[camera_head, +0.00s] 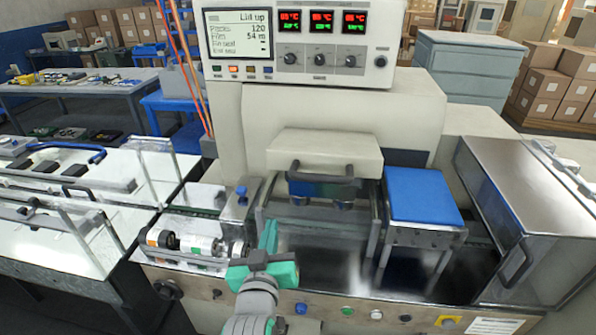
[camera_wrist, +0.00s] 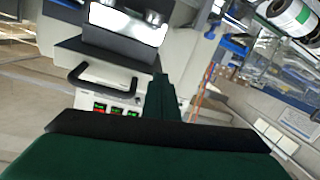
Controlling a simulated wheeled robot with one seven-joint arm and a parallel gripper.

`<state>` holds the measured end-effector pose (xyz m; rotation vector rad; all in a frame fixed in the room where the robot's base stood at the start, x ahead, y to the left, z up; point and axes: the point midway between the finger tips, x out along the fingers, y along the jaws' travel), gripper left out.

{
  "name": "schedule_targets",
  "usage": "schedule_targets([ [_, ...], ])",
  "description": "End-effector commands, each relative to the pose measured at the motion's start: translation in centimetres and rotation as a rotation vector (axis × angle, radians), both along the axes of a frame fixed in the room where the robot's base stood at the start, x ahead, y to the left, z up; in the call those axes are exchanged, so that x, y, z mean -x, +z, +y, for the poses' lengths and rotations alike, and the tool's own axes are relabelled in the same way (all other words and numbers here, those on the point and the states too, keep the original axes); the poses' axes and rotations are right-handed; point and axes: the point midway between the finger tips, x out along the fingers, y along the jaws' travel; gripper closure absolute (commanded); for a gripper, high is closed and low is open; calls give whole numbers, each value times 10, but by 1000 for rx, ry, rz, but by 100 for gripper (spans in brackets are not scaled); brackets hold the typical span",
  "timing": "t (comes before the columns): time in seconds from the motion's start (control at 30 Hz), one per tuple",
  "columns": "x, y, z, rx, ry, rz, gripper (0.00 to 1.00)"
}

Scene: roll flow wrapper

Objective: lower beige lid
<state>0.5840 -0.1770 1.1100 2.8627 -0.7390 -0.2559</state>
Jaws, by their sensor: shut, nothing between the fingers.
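The beige lid (camera_head: 325,150) stands raised above the middle of the wrapper, and the screen reads "Lid up". Its dark bar handle (camera_head: 322,174) is on the front edge. The handle also shows in the wrist view (camera_wrist: 104,88), left of my fingers. My gripper (camera_head: 268,236) is shut and empty, with green fingers. In the head view it is below and left of the handle, apart from it. In the wrist view the shut fingers (camera_wrist: 162,97) point up the picture.
A blue-topped stand (camera_head: 422,195) is right of the lid. A steel cover (camera_head: 515,195) is farther right. A film roll (camera_head: 195,244) lies left of my gripper. The control panel (camera_head: 298,48) rises behind the lid. Open space lies in front of the handle.

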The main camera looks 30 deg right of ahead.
Motion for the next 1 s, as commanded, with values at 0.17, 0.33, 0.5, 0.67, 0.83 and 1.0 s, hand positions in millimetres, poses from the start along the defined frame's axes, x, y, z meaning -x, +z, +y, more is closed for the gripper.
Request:
schedule_targets([
  [0.17,-5,42,-13,-45,-52,-26,100],
  [0.33,-4,77,-25,-96,-96,-46,100],
  [0.5,2,111,-35,-158,-136,-66,100],
  [0.67,8,137,-41,-214,-161,-81,100],
  [0.83,14,154,-45,-257,-176,-91,100],
  [1.0,17,160,-46,-276,-182,-94,100],
])
